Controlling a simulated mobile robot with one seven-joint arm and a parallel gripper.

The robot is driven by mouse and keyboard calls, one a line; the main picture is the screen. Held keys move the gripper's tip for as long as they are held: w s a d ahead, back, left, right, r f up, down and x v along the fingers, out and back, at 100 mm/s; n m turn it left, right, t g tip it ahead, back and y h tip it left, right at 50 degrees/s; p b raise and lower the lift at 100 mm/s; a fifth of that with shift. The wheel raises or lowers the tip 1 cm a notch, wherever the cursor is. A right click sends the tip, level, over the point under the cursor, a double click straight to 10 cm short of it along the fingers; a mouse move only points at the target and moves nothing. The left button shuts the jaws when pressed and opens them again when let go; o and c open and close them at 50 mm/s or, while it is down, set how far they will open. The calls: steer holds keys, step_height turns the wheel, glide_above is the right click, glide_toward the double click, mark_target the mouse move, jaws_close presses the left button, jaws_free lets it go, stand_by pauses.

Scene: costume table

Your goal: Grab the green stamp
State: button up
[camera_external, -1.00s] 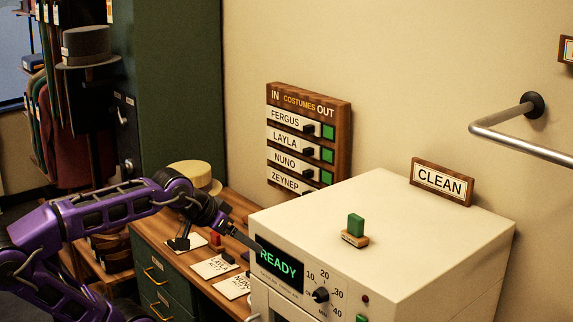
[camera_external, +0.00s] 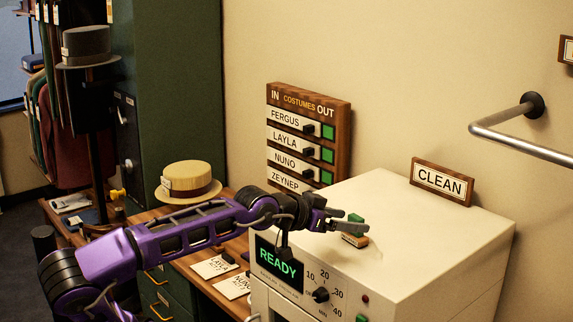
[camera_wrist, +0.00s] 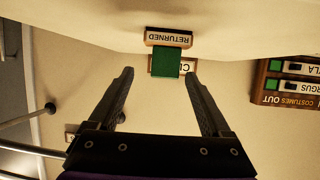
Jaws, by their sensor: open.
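The green stamp (camera_external: 356,217) stands upright on top of the cream machine, with a green block handle on a wooden base. In the external view my gripper partly hides it. In the wrist view, which looks upside down, the stamp's green handle (camera_wrist: 166,63) shows between my fingertips in the picture, just past them, nearer the right finger. Its wooden base reads RETURNED. My gripper (camera_external: 352,222) is open and empty, low over the machine top at the stamp; it also shows in the wrist view (camera_wrist: 159,72). I cannot tell if a finger touches the stamp.
The cream machine (camera_external: 420,230) has a READY display and a dial on its front. A CLEAN sign (camera_external: 442,182) stands at its back edge. A costumes board (camera_external: 308,135) and a metal rail (camera_external: 510,130) are on the wall. A straw hat (camera_external: 188,182) sits on the desk.

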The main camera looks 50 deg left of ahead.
mark_target(363, 221)
steer(key=x, duration=0.6)
steer(key=shift+a+r, duration=0.1)
steer(key=shift+a, duration=0.3)
steer(key=shift+w+d, duration=0.1)
steer(key=shift+w, duration=0.4)
steer(key=shift+c, duration=0.3)
jaws_close()
